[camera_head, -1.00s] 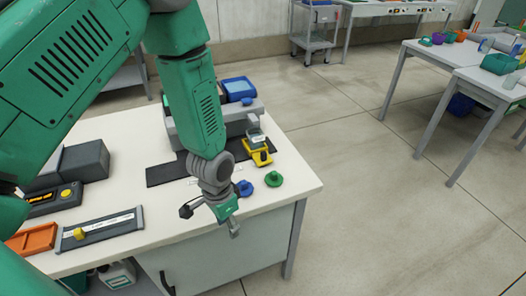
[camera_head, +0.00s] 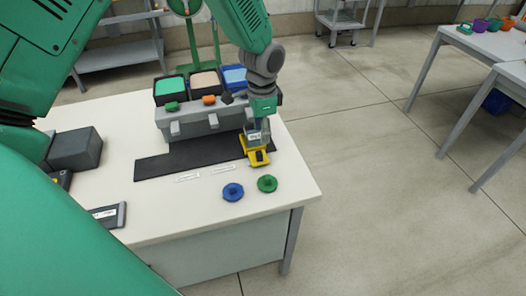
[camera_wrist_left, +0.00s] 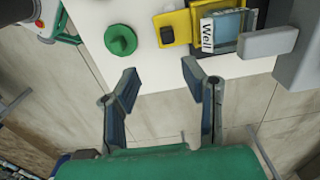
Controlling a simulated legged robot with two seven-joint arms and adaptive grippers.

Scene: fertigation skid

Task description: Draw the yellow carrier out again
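The yellow carrier (camera_head: 258,158) lies on the table at the right end of the black mat, below the grey unit's front. A clear, labelled block (camera_head: 257,133) stands on its rear part. In the left wrist view the carrier (camera_wrist_left: 176,28) is at the top, right of centre, with the block (camera_wrist_left: 222,27) labelled "Well" on it. My left gripper (camera_head: 263,117) is just above and behind the block in the head view. In the wrist view its two fingers (camera_wrist_left: 160,77) are apart with nothing between them, and the carrier is beyond them. My right gripper is not in view.
A grey unit (camera_head: 203,122) with three coloured bins stands behind the black mat (camera_head: 165,168). A blue knob (camera_head: 232,191) and a green knob (camera_head: 267,183) lie in front of the carrier. A dark grey block (camera_head: 75,149) is at left. The table's right edge is close to the carrier.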

